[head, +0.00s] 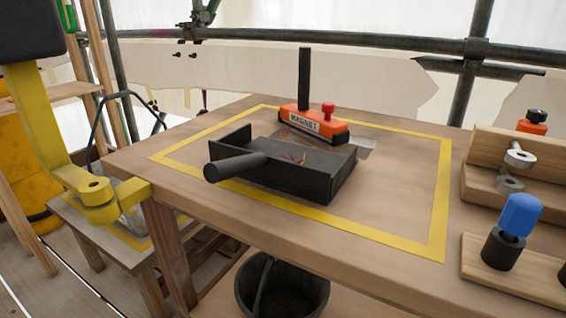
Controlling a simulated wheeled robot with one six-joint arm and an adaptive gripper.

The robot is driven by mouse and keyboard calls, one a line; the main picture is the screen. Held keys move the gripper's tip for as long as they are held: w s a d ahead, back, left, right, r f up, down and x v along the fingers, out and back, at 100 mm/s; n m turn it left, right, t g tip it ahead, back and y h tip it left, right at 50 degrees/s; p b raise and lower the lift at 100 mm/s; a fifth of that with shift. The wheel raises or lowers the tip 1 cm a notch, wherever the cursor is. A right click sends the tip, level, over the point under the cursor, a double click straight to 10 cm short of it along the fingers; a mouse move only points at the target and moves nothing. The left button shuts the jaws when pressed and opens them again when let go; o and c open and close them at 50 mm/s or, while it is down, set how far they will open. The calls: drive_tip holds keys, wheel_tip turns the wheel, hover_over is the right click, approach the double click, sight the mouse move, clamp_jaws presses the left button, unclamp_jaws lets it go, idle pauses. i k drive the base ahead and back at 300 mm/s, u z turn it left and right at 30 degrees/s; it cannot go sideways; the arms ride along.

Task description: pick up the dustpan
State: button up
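The dustpan (316,182) is black and box-shaped. It lies on the workbench inside a yellow-taped rectangle. Its thick round handle (237,166) points left toward the front edge of the bench and is clear of other things. Several small reddish-brown bits, perhaps nails, lie in the pan. An orange block magnet (311,125) with a tall black post and a red knob stands right behind the pan; I cannot tell whether they touch. I see no gripper fingers that I can be sure are mine, and nothing holds the dustpan.
The wooden workbench (400,265) has free room right of the pan. Wooden holders with a blue-topped tool (519,216) and a metal part (519,156) stand at the right. A black bucket (285,297) is below. Scaffold pipes run behind.

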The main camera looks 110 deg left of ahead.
sight(311, 175)
drive_tip(key=u, duration=3.6)
